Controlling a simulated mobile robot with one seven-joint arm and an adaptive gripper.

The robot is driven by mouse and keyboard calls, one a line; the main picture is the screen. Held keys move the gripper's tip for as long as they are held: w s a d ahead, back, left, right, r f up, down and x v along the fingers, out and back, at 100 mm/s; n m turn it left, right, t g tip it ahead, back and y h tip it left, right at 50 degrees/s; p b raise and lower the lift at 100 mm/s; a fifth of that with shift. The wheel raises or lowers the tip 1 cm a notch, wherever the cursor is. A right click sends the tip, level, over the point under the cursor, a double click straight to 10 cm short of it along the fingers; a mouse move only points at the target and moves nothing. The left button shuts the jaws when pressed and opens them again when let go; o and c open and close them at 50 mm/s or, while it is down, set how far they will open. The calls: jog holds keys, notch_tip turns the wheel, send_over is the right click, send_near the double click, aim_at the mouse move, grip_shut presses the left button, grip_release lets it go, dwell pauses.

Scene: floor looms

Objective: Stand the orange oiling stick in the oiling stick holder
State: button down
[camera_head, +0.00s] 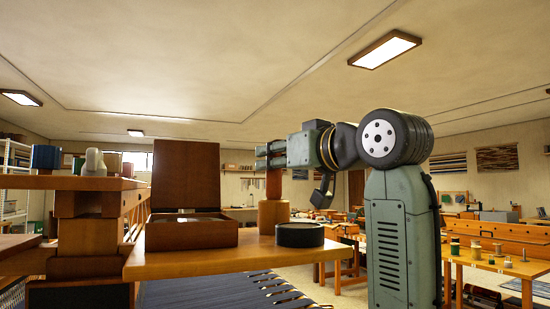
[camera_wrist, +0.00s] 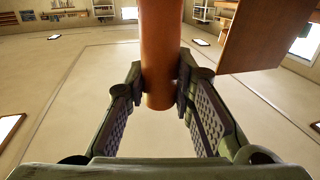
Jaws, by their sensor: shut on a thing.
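My gripper (camera_head: 270,155) is shut on the orange oiling stick (camera_head: 273,184), which hangs upright below the fingers. In the wrist view the stick (camera_wrist: 161,60) is clamped between both fingers near one end. A light wooden cylinder, which looks like the oiling stick holder (camera_head: 273,217), stands on the wooden bench (camera_head: 210,260) directly under the stick. The stick's lower end meets the holder's top in the head view. I cannot tell whether it is inside the opening or just behind or above it.
A wooden box (camera_head: 190,236) with its lid (camera_head: 185,176) raised stands left of the holder. A dark round dish (camera_head: 300,236) sits close at its right, near the bench edge. A raised shelf at left carries a blue jar (camera_head: 46,157). A farther table with spools is at right.

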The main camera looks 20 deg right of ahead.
dwell(0.3)
jog(key=c, duration=1.3)
grip_release()
jog(key=shift+s, duration=0.1)
jog(key=v, duration=1.2)
